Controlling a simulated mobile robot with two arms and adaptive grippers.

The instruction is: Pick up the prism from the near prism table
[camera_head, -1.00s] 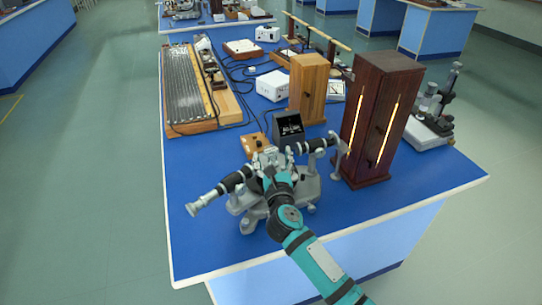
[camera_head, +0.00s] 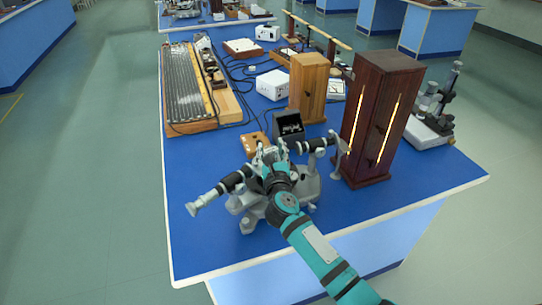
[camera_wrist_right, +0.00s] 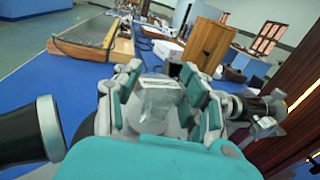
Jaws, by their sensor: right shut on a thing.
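The prism (camera_wrist_right: 154,104) is a clear glass block between the fingers of my right gripper in the right wrist view. My right gripper (camera_wrist_right: 163,92) is shut on it, with fingers on both sides. In the head view my right gripper (camera_head: 270,156) is over the middle of the near spectrometer (camera_head: 250,210), between its two black telescope tubes. The prism table is hidden under the gripper in the head view. I cannot tell whether the prism touches it. My left gripper is not in view.
A tall dark wooden lamp box (camera_head: 380,120) with glowing slits stands close on the right. A small black box (camera_head: 288,127) and a wooden block (camera_head: 255,144) sit behind the spectrometer. The blue bench (camera_head: 200,250) is clear at its front left.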

